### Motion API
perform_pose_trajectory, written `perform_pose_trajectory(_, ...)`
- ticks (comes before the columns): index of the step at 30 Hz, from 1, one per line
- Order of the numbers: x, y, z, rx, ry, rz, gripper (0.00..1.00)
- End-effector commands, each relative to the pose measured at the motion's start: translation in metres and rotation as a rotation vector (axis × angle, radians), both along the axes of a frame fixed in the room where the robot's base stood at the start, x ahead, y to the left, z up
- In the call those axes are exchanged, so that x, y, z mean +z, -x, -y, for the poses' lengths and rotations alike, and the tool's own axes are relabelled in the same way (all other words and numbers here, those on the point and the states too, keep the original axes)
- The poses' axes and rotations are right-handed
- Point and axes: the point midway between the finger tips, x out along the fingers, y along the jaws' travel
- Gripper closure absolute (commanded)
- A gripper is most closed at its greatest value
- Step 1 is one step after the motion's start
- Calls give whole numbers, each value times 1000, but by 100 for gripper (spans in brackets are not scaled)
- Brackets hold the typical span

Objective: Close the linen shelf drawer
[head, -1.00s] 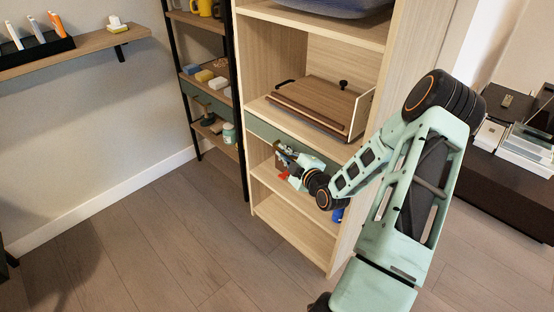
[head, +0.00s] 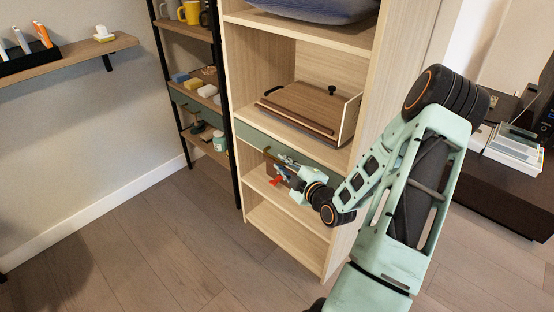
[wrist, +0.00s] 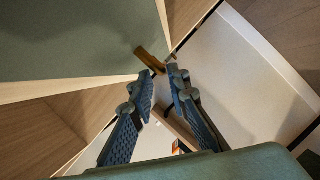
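The linen shelf drawer (head: 309,152) is a long green front in the light wooden shelf unit (head: 287,216), below the shelf with the wooden box. The head view does not clearly show how far it stands out. Its brown bar handle (head: 267,151) is near the left end. My gripper (head: 278,167) is in front of and below the drawer front. In the wrist view the green front (wrist: 75,35) fills the upper left, with the handle (wrist: 150,60) just beyond my fingertips (wrist: 162,72). The fingers are apart with a narrow gap and hold nothing; contact with the handle is unclear.
A black-framed rack (head: 230,130) with mugs and a green drawer (head: 196,108) stands left of the unit. A dark low cabinet (head: 510,190) is at right. The floor (head: 130,240) in front is clear.

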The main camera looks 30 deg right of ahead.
Motion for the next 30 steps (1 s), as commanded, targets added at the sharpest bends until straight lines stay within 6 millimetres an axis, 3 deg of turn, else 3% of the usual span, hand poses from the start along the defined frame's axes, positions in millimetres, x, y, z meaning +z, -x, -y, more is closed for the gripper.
perform_pose_trajectory(6, 10, 44, 1, -1, 1, -1, 84)
perform_pose_trajectory(12, 14, 64, 2, -1, 1, 0, 84)
perform_pose_trajectory(30, 15, 67, 1, 1, 1, -1, 84)
